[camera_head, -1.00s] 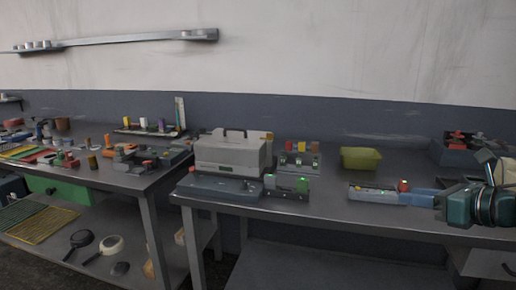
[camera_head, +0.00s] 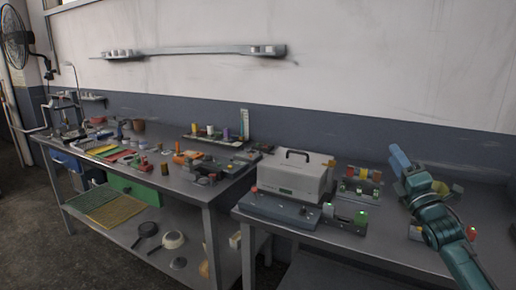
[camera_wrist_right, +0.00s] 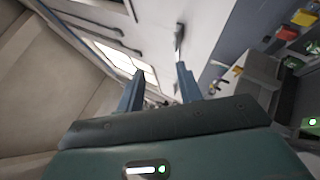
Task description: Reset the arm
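My right arm (camera_head: 446,232) comes in from the lower right, green-teal, and reaches up over the right workbench. Its gripper (camera_head: 399,156) points up and to the left, with blue fingers, in front of the back wall. In the right wrist view the two blue fingers of this gripper (camera_wrist_right: 160,86) stand apart with nothing held between them. My left arm and gripper are not in view.
A grey machine with a handle (camera_head: 292,177) stands on the right workbench (camera_head: 330,242). A small block with coloured tops (camera_head: 361,182) is beside it. The left workbench (camera_head: 188,191) holds many small items. Pans (camera_head: 172,240) lie on its lower shelf.

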